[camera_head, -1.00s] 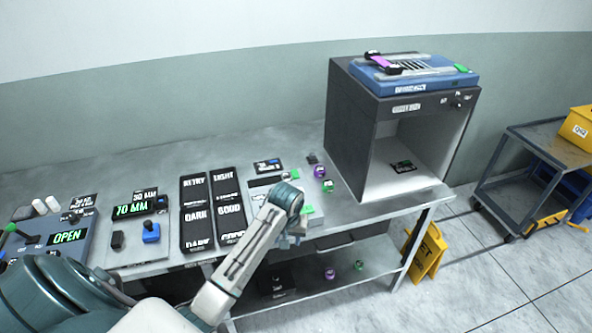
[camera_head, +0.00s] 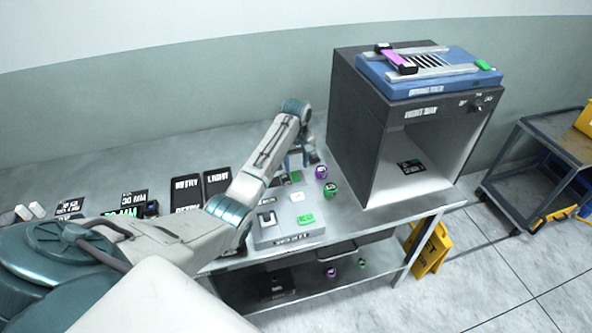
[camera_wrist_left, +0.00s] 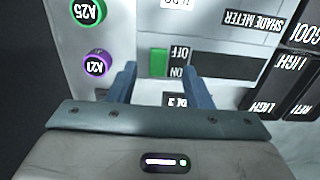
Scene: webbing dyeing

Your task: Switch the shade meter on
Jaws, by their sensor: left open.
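The shade meter shows in the left wrist view by its upside-down nameplate (camera_wrist_left: 251,20) and dark strip (camera_wrist_left: 228,66). A green switch block (camera_wrist_left: 158,62) sits beside the OFF and ON lettering; I cannot tell which way it is set. My left gripper (camera_wrist_left: 159,72) is open, its two fingers on either side of the switch's lower end, with nothing held. I cannot tell whether they touch it. In the head view my left gripper (camera_head: 299,158) reaches down at the back of the bench, and the arm hides most of the meter. My right gripper is not in view.
A purple bobbin (camera_head: 321,171) and a green one (camera_head: 330,190) stand just right of my gripper. A grey unit with a green button (camera_head: 306,219) lies in front. The dark light box (camera_head: 352,130) stands to the right. Black shade cards (camera_head: 186,187) lie left.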

